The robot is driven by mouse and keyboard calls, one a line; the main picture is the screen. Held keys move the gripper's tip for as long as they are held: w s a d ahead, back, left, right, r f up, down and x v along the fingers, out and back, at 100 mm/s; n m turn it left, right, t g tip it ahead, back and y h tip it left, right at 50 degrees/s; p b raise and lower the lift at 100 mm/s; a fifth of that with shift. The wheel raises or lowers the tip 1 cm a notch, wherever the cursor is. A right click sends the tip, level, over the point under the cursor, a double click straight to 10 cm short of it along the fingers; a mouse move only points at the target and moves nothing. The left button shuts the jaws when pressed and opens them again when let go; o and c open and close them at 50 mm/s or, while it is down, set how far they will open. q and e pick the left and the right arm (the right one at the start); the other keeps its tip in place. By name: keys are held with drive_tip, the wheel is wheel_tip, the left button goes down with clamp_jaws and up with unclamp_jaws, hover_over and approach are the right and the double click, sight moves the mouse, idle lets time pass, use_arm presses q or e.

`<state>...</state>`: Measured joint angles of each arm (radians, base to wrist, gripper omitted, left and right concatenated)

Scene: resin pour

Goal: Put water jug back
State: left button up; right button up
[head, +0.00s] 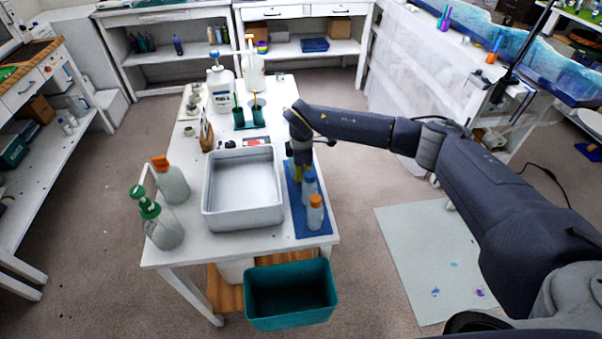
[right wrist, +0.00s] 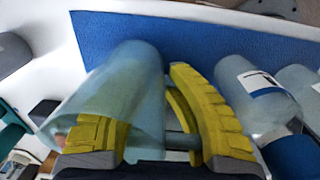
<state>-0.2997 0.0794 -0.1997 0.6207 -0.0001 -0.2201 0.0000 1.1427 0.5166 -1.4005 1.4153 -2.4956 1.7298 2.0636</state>
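A pale blue, see-through jug (right wrist: 130,85) stands on or just above the blue mat (right wrist: 110,32) in the right wrist view. My right gripper (right wrist: 160,115) has its yellow fingers spread around part of the jug, with a visible gap by the right finger. I cannot tell whether either finger touches it. A thin bar, perhaps its handle, shows between the fingers. In the head view my right gripper (head: 300,157) points down over the far part of the blue mat (head: 313,223), and the jug is mostly hidden. My left gripper is not in view.
A grey tray (head: 242,218) lies left of the mat. Green cups (head: 258,118) and a pump jug (head: 221,88) stand behind. A teal bin (head: 290,297) is below the front edge.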

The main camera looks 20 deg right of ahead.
drive_tip(key=o, duration=0.3)
drive_tip(key=shift+o, duration=0.2)
drive_tip(key=shift+r, duration=0.1)
drive_tip(key=r, duration=1.2)
drive_tip(key=shift+s, duration=0.3)
idle(0.7)
drive_tip(key=shift+s+d, duration=0.15)
drive_tip(key=shift+d, duration=0.5)
